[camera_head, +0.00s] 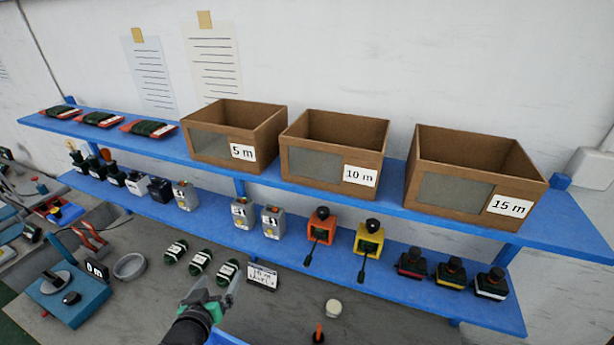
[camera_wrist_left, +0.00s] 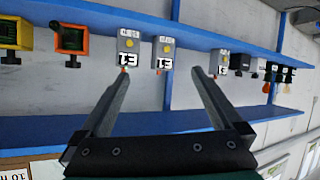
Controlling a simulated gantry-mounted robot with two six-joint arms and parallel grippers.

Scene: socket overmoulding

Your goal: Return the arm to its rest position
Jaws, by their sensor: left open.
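My left gripper (camera_head: 212,294) shows at the bottom centre of the head view, above the grey bench and in front of the lower blue shelf. Its two fingers stand apart with nothing between them. In the left wrist view the gripper (camera_wrist_left: 160,95) is open and empty, and the picture is upside down, with the blue shelves beyond the fingers. Only the gripper and a short piece of my left arm show. My right gripper is not in view.
The lower shelf (camera_head: 400,259) holds grey boxes (camera_head: 243,213) and coloured devices. Cardboard boxes (camera_head: 340,148) stand on the upper shelf.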

